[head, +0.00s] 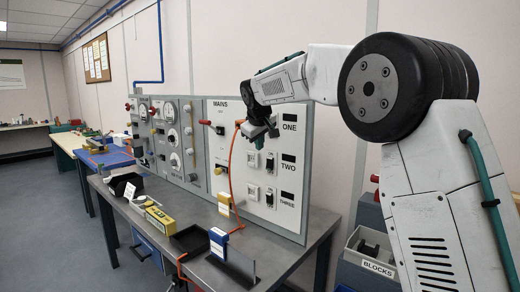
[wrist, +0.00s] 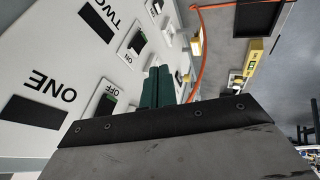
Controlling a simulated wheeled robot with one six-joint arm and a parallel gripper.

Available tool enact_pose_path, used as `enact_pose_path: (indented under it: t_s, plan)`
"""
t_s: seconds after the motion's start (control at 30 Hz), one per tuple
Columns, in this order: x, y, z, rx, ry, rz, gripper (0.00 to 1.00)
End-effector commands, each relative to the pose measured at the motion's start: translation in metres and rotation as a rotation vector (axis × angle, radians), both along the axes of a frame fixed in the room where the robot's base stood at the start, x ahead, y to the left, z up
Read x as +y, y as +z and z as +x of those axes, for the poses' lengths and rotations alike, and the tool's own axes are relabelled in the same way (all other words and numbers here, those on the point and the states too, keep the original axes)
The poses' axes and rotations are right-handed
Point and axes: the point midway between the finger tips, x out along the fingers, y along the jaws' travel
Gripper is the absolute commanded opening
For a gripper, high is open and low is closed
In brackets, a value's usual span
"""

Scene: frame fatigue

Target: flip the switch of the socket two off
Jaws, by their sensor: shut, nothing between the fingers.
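The switch of socket two (head: 270,162) is a dark rocker in a white plate, left of the TWO label on the upright grey panel (head: 301,220). In the wrist view, switch two (wrist: 137,43) shows with an ON mark by its plate; its rocker position is hard to tell. My gripper (head: 262,141) is shut and empty, in front of the panel above switch two in the head view. In the wrist view its dark green fingers (wrist: 158,75) are together, beside switches one and two. Contact with the panel cannot be told.
Switch one (wrist: 104,102) has an OFF mark; my gripper hides it in the head view. Switch three (head: 269,198) is below. An orange cable (head: 231,170) hangs from the panel, close left of my gripper. Blue and yellow blocks (head: 218,240) stand on the grey bench.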

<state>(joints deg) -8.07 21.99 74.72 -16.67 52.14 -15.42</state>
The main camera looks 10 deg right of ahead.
Motion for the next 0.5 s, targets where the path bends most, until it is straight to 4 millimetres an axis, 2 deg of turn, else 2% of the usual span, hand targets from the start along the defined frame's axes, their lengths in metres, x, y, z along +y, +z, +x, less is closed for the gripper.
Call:
enact_pose_path:
  t_s: [0.33, 0.43, 0.5]
  plan:
    - [-0.003, 0.001, -0.003, 0.002, -0.005, 0.002, 0.0]
    - [-0.008, 0.007, -0.022, 0.014, -0.021, 0.013, 0.0]
    - [-0.015, 0.013, -0.047, 0.031, -0.045, 0.032, 0.0]
